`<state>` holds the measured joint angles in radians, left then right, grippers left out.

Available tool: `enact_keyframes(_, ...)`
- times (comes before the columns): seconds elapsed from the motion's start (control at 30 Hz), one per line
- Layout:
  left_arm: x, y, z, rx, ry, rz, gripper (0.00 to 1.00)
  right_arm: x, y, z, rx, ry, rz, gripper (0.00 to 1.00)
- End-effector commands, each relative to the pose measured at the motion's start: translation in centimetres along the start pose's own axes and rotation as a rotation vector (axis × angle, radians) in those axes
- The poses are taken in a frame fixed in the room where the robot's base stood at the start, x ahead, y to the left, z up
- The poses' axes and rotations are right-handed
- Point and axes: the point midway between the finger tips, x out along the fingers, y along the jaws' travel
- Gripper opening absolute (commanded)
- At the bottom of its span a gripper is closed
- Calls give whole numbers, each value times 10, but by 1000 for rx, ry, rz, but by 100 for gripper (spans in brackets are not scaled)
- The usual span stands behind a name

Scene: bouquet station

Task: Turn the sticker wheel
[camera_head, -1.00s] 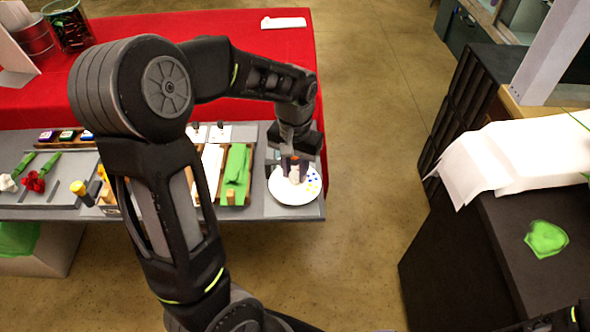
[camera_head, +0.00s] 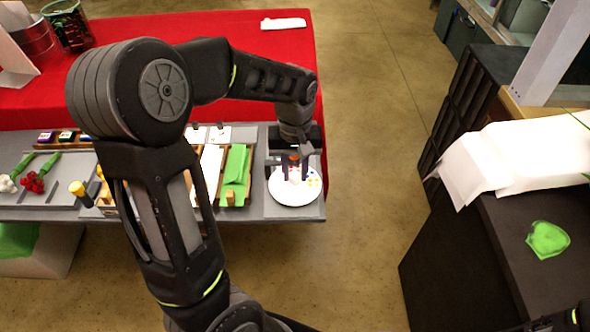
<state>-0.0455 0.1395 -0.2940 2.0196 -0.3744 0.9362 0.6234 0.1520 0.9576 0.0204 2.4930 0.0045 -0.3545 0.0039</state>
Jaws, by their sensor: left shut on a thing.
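The sticker wheel (camera_head: 293,198) is a white round disc at the right end of the grey station table. My right gripper is not in view; only a dark piece of my right arm shows in the bottom right corner.
Left of the wheel lie a green cloth or paper (camera_head: 235,172) in a wooden tray and red and white flowers (camera_head: 33,182). A red-covered table (camera_head: 270,70) stands behind. A black counter (camera_head: 470,240) with white paper is at right, with open floor between.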

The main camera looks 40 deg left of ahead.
Motion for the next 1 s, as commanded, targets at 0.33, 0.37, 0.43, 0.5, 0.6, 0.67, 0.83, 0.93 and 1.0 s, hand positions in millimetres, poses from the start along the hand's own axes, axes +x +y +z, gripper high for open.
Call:
enact_keyframes(0.33,-1,0,-1,1,2,1,42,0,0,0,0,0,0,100)
enact_keyframes(0.37,-1,0,-1,1,2,1,45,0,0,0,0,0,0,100)
enact_keyframes(0.43,0,0,0,2,2,1,49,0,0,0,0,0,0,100)
enact_keyframes(0.5,0,0,0,2,1,1,49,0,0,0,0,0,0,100)
enact_keyframes(0.6,0,0,0,2,1,0,49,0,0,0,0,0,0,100)
enact_keyframes(0.67,-1,0,0,2,1,0,49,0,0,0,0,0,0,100)
enact_keyframes(0.83,-11,1,-1,2,3,2,49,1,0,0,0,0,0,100)
enact_keyframes(0.93,-25,1,-1,1,5,3,49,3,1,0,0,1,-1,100)
enact_keyframes(1.0,-37,1,-1,1,5,3,49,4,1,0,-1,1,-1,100)
